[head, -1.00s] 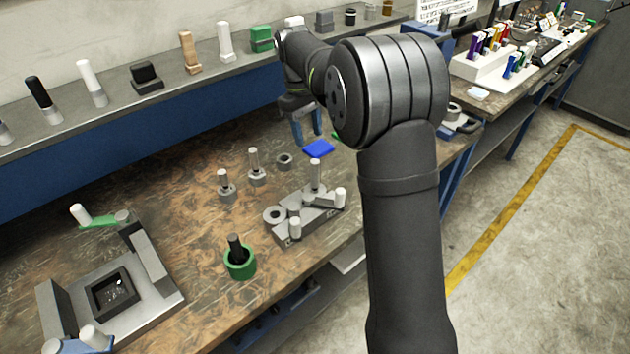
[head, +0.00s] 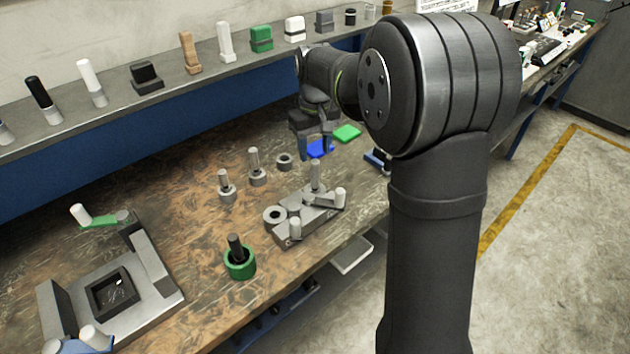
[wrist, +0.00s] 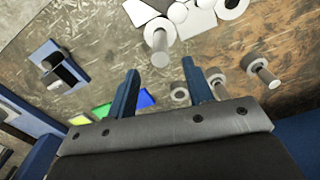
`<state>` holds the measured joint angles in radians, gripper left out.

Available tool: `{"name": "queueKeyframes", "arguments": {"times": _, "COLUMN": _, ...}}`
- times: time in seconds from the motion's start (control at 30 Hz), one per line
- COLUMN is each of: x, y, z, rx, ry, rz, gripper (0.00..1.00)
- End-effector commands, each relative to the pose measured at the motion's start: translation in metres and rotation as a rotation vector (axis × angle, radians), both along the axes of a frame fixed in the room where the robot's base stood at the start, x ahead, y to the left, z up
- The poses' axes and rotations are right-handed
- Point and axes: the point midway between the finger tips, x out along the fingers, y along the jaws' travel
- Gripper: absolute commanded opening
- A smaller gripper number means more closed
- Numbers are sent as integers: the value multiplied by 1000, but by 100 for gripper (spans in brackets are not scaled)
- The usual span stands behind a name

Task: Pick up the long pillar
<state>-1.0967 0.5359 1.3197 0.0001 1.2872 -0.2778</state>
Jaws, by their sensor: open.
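My gripper (head: 315,148) has blue fingers and is open and empty, above the back right part of the bench. In the wrist view its two fingers (wrist: 160,68) are spread apart. Three upright grey pillars show, and I cannot tell for sure which is the long one. One pillar (head: 315,174) stands on the grey fixture block (head: 290,236); a tall pillar in front of the fingers in the wrist view (wrist: 160,42) appears to be it. Two others, a middle pillar (head: 254,160) and a left pillar (head: 224,180), stand in round collars, left of my gripper.
A loose ring (head: 284,160) lies near the collars. A blue pad (head: 320,149) and a green pad (head: 347,133) lie by my gripper. A green cup (head: 240,264) holds a black peg. A grey fixture (head: 150,300) stands front left. A shelf (head: 120,105) runs behind.

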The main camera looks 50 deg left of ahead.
Motion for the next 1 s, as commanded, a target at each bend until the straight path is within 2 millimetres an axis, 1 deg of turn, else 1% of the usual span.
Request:
{"name": "queueKeyframes", "arguments": {"times": 0.03, "x": 0, "y": 0, "z": -6, "rx": 0, "ry": 0, "rz": 0, "gripper": 47}}
{"name": "queueKeyframes", "arguments": {"times": 0.27, "x": -1, "y": -1, "z": -22, "rx": -1, "ry": 0, "rz": 1, "gripper": 47}}
{"name": "queueKeyframes", "arguments": {"times": 0.4, "x": -2, "y": -3, "z": -44, "rx": -3, "ry": 2, "rz": 1, "gripper": 47}}
{"name": "queueKeyframes", "arguments": {"times": 0.53, "x": -2, "y": -2, "z": -60, "rx": -1, "ry": 0, "rz": 1, "gripper": 47}}
{"name": "queueKeyframes", "arguments": {"times": 0.63, "x": -2, "y": -2, "z": -65, "rx": -1, "ry": 0, "rz": 1, "gripper": 47}}
{"name": "queueKeyframes", "arguments": {"times": 0.83, "x": -1, "y": -2, "z": -66, "rx": 1, "ry": 0, "rz": 1, "gripper": 47}}
{"name": "queueKeyframes", "arguments": {"times": 0.87, "x": -1, "y": -2, "z": -66, "rx": 1, "ry": 0, "rz": 1, "gripper": 43}}
{"name": "queueKeyframes", "arguments": {"times": 1.0, "x": -1, "y": -2, "z": -65, "rx": 1, "ry": 0, "rz": 1, "gripper": 16}}
